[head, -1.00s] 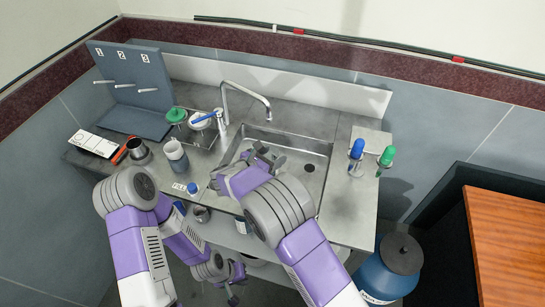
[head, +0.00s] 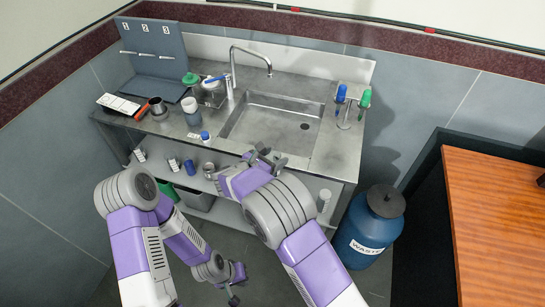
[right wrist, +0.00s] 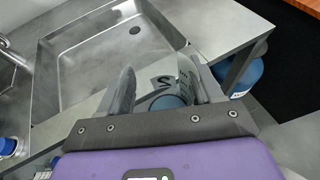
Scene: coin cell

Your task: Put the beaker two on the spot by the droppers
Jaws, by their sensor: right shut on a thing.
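In the right wrist view, beaker two (right wrist: 167,102) sits between the fingers of my right gripper (right wrist: 155,88). A grey patch marked "2" shows at its top, and the gripper is shut on it. In the head view my right gripper (head: 266,155) is at the counter's front edge, below the sink, and hides the beaker. The blue dropper (head: 341,94) and green dropper (head: 364,99) stand upright in a stand right of the sink. The spot by them cannot be made out. My left gripper (head: 234,292) hangs low over the floor; its jaws are too small to judge.
The sink basin (head: 270,122) is empty, with a tall faucet (head: 248,60) behind it. A blue waste drum (head: 362,240) stands on the floor right of the counter.

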